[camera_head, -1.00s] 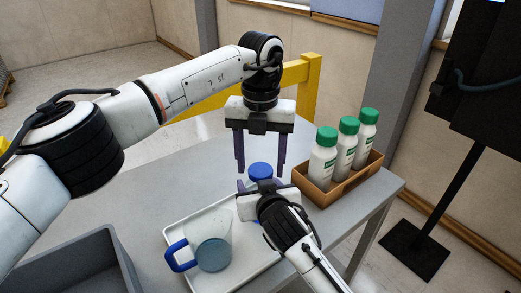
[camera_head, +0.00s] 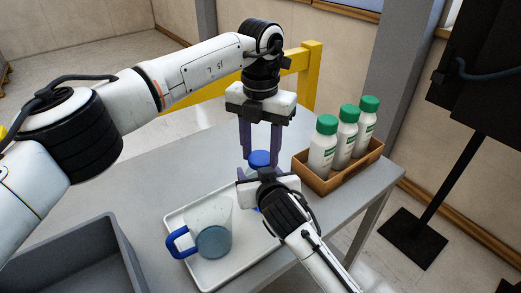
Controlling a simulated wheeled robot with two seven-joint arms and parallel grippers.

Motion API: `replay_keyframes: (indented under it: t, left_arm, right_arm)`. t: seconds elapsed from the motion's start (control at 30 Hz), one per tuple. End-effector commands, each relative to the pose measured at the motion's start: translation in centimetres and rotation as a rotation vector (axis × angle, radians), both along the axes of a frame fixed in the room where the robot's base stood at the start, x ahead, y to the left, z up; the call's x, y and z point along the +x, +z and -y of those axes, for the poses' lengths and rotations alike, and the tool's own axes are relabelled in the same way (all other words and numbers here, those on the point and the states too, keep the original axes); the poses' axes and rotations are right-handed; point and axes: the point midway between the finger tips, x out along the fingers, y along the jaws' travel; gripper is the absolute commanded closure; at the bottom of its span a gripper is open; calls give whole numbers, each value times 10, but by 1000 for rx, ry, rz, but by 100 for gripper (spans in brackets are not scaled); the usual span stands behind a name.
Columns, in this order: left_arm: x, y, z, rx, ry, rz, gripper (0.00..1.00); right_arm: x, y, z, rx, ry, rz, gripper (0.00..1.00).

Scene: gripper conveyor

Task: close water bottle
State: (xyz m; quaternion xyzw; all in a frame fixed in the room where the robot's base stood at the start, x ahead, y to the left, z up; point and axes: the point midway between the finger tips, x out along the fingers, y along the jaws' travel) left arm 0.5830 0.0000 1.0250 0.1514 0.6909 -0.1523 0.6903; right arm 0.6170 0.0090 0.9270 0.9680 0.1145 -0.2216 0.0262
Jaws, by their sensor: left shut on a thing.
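The water bottle's blue cap (camera_head: 259,158) shows between the fingers of my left gripper (camera_head: 260,158), which points down from above and is shut on it. The bottle's body is mostly hidden behind my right gripper (camera_head: 258,178), which comes in from the lower right. The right gripper is at the bottle's body, below the cap. Its fingertips are largely hidden, so I cannot tell whether they grip the bottle. I cannot tell how far the cap is screwed down.
A clear jug with a blue handle (camera_head: 181,243) stands on a white tray (camera_head: 246,270). A brown box (camera_head: 316,182) with several green-capped white bottles is at the right of the grey table (camera_head: 150,190). A grey bin (camera_head: 120,250) is at lower left. A black stand (camera_head: 412,240) is beyond the table.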

Motion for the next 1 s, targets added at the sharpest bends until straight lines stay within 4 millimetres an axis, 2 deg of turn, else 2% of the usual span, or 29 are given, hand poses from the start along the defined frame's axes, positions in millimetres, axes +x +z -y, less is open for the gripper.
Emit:
replay_keyframes:
  t: [0.23, 0.27, 0.37, 0.73, 1.0]
  left_arm:
    - [0, 0, 0, 0, -9, 0, 85]
    - [0, 0, 0, 0, -9, 0, 57]
    - [0, 0, 0, 0, -8, 0, 40]
    - [0, 4, 0, 0, -7, 1, 40]
    - [1, 37, 0, 1, -6, 3, 40]
  right_arm:
    - [0, 0, 0, 0, 0, -1, 100]
    - [0, 0, 0, 0, 0, -1, 100]
    - [0, 0, 0, 0, 0, -1, 100]
    - [0, 0, 0, -1, -1, -1, 100]
    - [0, 0, 0, -1, -1, -1, 100]
